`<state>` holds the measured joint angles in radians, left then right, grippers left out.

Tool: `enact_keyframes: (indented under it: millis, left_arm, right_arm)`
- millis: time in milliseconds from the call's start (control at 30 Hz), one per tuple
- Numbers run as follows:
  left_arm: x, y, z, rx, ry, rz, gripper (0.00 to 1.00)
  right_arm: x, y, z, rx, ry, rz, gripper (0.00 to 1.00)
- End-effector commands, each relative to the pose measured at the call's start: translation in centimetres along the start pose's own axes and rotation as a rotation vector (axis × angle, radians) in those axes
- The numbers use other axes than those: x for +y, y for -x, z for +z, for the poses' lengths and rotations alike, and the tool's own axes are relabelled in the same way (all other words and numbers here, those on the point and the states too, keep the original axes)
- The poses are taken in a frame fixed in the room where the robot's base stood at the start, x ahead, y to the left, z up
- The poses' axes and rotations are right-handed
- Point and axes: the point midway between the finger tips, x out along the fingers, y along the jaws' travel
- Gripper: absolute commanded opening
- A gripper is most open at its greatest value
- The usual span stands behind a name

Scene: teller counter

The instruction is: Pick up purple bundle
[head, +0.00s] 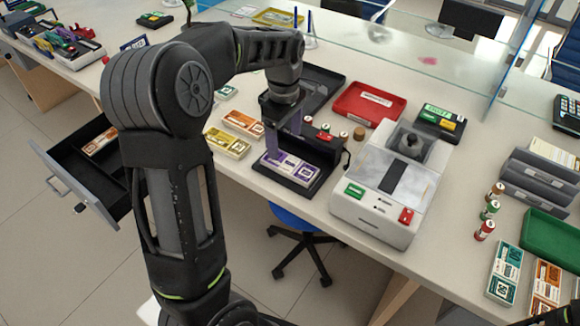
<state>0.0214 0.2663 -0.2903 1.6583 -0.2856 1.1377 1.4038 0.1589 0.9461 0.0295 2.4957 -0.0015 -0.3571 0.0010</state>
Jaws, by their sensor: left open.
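The purple bundle (289,168) lies flat in a black holder (318,177) near the front edge of the counter, left of the white machine. My left gripper (284,138) points down just above and behind the bundle, with its fingers apart. One finger comes down close to the bundle's back left part; I cannot tell whether it touches. My left arm crosses the left middle of the view. My right gripper is not seen; only a dark piece of my right arm shows in the bottom right corner.
Yellow (227,143) and orange (243,122) bundles lie left of the holder. A red tray (369,104) is behind, and the white machine (385,190) stands to the right. An open drawer (85,165) juts out at left. Glass panels stand along the back.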

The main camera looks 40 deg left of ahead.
Motion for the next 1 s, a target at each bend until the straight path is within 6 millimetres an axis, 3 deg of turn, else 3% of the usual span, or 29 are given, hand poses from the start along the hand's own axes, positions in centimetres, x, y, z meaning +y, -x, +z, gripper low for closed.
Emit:
enact_keyframes:
  millis: [300,667,1000]
  left_arm:
    - [-0.1,-2.5,0.0,0.000,0.000,-0.003,0.80]
    - [0.0,-2.9,0.0,0.000,0.000,-0.001,0.80]
    - [0.1,-7.2,0.2,0.000,0.000,-0.003,0.80]
  right_arm:
    - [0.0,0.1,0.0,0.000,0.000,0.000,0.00]
    - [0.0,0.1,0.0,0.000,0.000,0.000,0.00]
    - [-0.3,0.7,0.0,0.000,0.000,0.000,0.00]
